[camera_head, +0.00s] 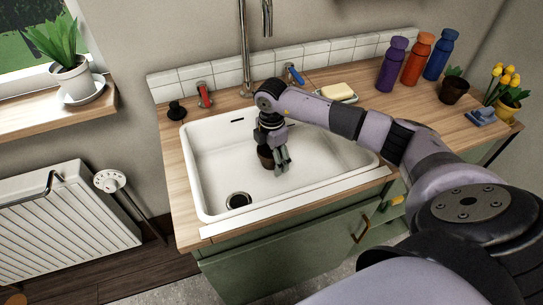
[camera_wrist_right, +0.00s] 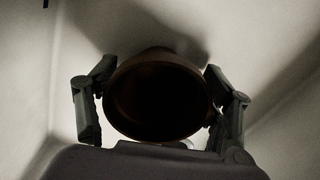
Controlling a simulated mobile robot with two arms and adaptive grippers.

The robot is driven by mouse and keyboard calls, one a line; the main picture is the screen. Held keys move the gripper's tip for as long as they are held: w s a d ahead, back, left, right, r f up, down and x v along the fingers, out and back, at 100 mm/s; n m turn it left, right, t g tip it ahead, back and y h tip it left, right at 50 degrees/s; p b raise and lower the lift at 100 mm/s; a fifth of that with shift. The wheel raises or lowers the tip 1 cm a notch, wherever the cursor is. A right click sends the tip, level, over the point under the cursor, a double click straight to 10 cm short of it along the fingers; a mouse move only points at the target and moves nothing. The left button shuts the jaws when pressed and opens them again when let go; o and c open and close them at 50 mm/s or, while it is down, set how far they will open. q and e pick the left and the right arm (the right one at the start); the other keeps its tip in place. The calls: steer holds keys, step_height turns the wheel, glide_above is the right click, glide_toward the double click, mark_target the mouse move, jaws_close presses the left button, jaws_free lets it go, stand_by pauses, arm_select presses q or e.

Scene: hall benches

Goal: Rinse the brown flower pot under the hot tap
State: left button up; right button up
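The brown flower pot (camera_head: 265,153) is inside the white sink, at my right gripper (camera_head: 277,154). In the right wrist view the pot (camera_wrist_right: 158,98) shows its round dark opening, with a finger of the gripper (camera_wrist_right: 160,88) on each side. The fingertips appear to press on its sides, so the gripper looks shut on it. Whether the pot touches the basin floor is hard to tell. The red tap lever (camera_head: 205,95) is behind the sink at left, the blue lever (camera_head: 294,75) at right. The tall metal tap (camera_head: 245,55) stands between them; no water shows. My left gripper is out of view.
The sink (camera_head: 215,150) has free room at left, around its drain (camera_head: 238,201). A soap dish (camera_head: 339,97), several bottles (camera_head: 416,60), a potted plant (camera_head: 453,88) and yellow flowers (camera_head: 507,88) stand on the counter to the right. A black stopper (camera_head: 176,110) is at left.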

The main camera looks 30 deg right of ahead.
steer(key=shift+o, duration=1)
step_height(320, 180, up, 8)
steer(key=shift+f, duration=0.2)
